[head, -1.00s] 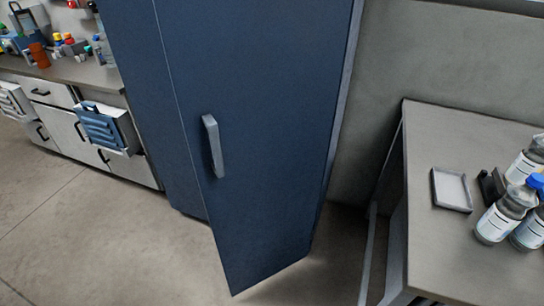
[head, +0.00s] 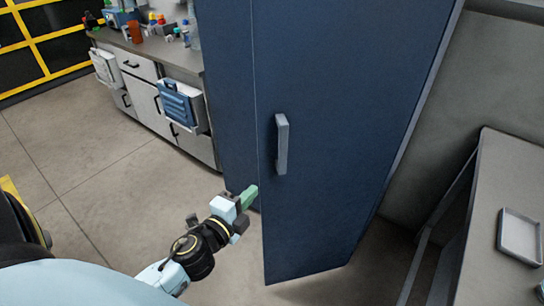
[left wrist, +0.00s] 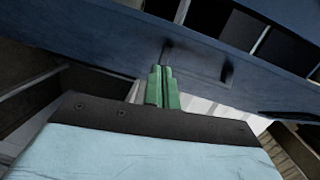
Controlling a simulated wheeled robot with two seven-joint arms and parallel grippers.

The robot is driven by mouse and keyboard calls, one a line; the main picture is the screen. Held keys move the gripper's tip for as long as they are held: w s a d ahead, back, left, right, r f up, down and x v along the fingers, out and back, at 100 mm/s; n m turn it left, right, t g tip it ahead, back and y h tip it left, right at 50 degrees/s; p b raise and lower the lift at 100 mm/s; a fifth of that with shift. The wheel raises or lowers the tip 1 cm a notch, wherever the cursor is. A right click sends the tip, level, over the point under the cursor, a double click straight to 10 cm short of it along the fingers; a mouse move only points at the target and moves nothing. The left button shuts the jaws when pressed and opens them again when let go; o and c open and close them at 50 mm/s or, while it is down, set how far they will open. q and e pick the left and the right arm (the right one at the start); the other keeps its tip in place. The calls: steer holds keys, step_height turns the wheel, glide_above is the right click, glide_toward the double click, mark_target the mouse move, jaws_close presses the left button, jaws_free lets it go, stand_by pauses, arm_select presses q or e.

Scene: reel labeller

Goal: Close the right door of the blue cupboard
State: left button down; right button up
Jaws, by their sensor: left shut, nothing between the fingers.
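The blue cupboard's right door (head: 330,140) fills the middle of the head view, with a grey upright handle (head: 281,143) near its left edge. It stands ajar, its lower corner jutting out in front of the cupboard's left side (head: 230,90). My left gripper (head: 252,194), with green fingertips, is shut and empty, left of the door's free edge and below handle height. I cannot tell whether it touches the door. In the left wrist view the shut green fingers (left wrist: 162,88) point at a blue panel (left wrist: 110,45) with dark shadows on it. My right gripper is not in view.
A lab bench (head: 185,65) with drawers and bottles stands to the left, with a blue holder (head: 180,105) on its front. A grey table (head: 505,180) with a shallow tray (head: 521,236) stands at the right.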

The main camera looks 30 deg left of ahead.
mark_target(272, 158)
arm_select(q)
step_height(272, 158, up, 5)
steer(key=m+t, duration=0.1)
steer(key=w, duration=0.3)
steer(key=w+p, duration=0.1)
steer(key=w, duration=0.6)
steer(key=shift+f+p, duration=0.3)
steer(key=shift+d, duration=0.1)
